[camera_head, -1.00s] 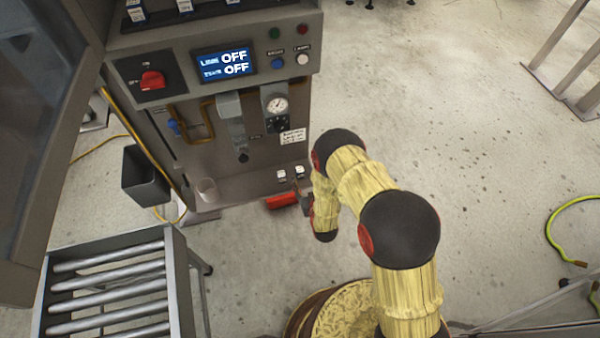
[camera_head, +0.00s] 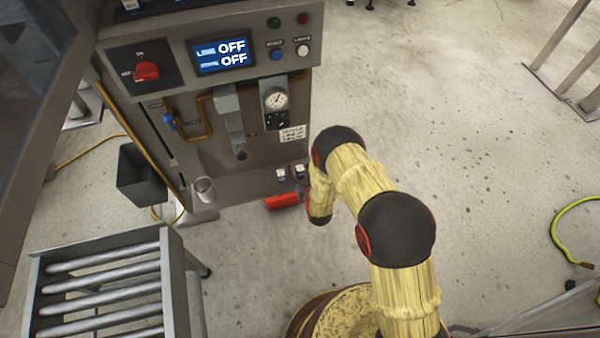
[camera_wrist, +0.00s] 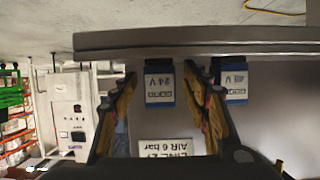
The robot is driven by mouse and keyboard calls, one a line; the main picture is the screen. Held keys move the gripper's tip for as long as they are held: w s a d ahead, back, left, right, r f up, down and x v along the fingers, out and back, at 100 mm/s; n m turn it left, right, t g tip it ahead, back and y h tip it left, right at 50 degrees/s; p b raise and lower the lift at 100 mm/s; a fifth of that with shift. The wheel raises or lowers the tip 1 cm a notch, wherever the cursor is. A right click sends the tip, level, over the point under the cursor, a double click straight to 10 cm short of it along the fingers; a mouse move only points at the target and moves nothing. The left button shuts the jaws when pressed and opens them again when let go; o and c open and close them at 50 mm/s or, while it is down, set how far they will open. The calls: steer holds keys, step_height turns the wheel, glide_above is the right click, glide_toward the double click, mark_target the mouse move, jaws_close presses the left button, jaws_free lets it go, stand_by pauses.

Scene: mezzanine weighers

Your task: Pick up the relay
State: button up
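Two small relays stand side by side on the low ledge of the grey machine. In the head view, one relay (camera_head: 281,174) is left of the other (camera_head: 300,171). In the upside-down wrist view, one relay with a blue and white label (camera_wrist: 159,84), seemingly marked 24 V, shows between the fingers of my gripper (camera_wrist: 162,80). The second relay (camera_wrist: 236,86) is to the right, outside the right finger. My gripper is open, a finger on each side of the first relay; contact cannot be told. The head view mostly hides my gripper behind my arm.
The machine's ledge (camera_wrist: 200,42) crosses the top of the wrist view. A pale cup (camera_head: 204,190) stands left on the ledge. A lever (camera_head: 237,135) and gauge (camera_head: 275,98) project above.

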steer(key=shift+c, duration=1.1)
jaws_close()
